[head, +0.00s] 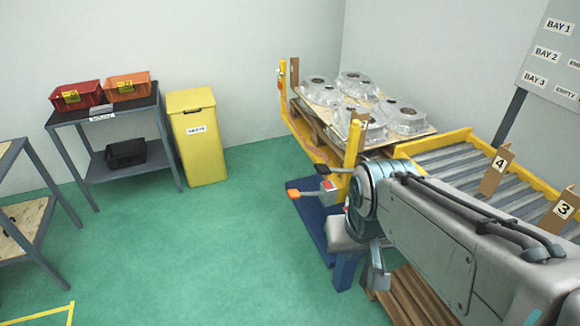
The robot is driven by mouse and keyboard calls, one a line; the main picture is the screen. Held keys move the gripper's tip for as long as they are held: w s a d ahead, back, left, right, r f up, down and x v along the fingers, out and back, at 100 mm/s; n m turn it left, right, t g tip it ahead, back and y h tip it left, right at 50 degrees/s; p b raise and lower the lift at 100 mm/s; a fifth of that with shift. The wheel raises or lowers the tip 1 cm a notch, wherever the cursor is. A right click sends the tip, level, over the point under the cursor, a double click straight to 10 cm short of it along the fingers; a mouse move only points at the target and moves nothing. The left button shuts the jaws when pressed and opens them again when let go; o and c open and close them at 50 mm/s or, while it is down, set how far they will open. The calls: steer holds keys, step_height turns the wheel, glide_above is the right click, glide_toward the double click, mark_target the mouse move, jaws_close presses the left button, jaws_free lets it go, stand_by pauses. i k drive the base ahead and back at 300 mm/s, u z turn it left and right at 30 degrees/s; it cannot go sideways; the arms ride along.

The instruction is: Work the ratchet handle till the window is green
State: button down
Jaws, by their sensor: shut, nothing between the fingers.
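The ratchet handle (294,194) is a short lever with an orange grip, sticking out to the left at the front of a yellow-framed stand. Its rod runs to a small grey housing (328,194). A small red patch (327,184) on the housing looks like the window; no green shows on it. My gripper (378,282) hangs down below my wrist, to the right of and lower than the handle. It is shut and empty, apart from the handle. My arm hides part of the stand behind it.
A blue base plate (310,212) lies under the handle. Castings (352,84) sit on a board behind a yellow post (354,145). A roller conveyor (450,165) is at right. A yellow bin (197,150) stands at left; green floor (240,240) between is clear.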

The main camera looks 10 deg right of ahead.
mark_target(292, 194)
steer(key=z, duration=0.35)
steer(key=i, duration=1.25)
steer(key=z, duration=0.2)
